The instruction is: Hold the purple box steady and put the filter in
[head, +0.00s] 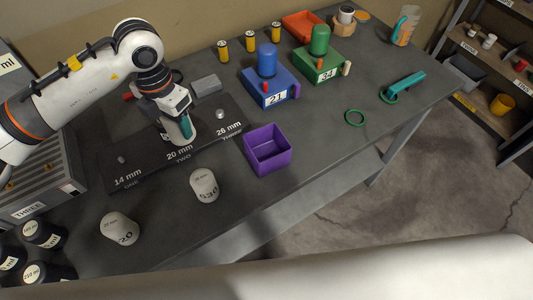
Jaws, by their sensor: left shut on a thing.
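The purple box (281,161) stands open on the dark table, right of the dark board; I see nothing inside it. My left gripper (182,128) is over the middle of the board, by the "20 mm" mark, apart from the box. It is shut on a whitish cylinder (191,135), seemingly a filter, partly hidden by the teal fingers. Two similar pale cylinders stand on the table: one marked 530 (204,186) and one marked 20 (120,229). My right gripper is not in view, and nothing holds the box.
The dark board (145,175) carries size marks and small metal pieces. A blue device (268,92) and a green device (318,68) stand behind the box. A green ring (355,118) lies to the right. The table is clear around the box.

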